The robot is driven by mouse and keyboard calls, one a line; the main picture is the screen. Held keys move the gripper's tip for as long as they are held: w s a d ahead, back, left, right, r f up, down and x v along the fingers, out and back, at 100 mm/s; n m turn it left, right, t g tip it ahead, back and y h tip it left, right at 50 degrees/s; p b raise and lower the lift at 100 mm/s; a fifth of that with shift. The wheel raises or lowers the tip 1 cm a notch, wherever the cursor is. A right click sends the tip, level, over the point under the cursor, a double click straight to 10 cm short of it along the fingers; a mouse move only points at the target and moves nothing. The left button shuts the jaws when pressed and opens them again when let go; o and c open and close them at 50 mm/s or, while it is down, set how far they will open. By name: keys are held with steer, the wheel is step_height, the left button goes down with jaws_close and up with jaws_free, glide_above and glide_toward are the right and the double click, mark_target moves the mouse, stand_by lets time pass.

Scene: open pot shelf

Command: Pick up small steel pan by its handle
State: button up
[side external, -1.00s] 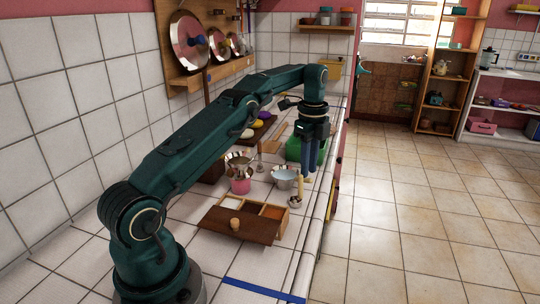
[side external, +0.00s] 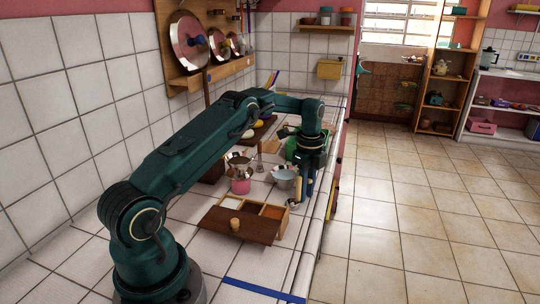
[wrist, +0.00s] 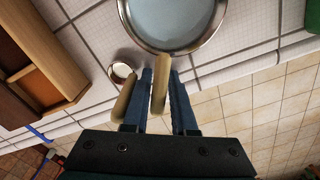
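A round steel pan with a pale blue inside (wrist: 172,22) is at the top of the wrist view, its wooden handle (wrist: 160,85) pointing toward me. The pan also shows in the side view (side external: 283,179), on the counter left of my gripper. A smaller steel cup-like pan (wrist: 122,71) with its own wooden handle (wrist: 125,100) is left of my fingers. My gripper (wrist: 161,72) is open, pointing down, with the larger pan's handle between its blue fingers. Some gap shows beside that handle. In the side view my gripper (side external: 306,188) is low over the counter's right edge.
A wooden box with compartments (side external: 245,219) stands nearer my base and fills the wrist view's left side. A pink pot (side external: 240,186) and another steel pan (side external: 240,162) stand left of the blue-inside pan. A green container (side external: 291,149) is behind my gripper. The counter drops off at right.

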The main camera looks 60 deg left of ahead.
jaws_close()
steer(key=shift+r, duration=0.1)
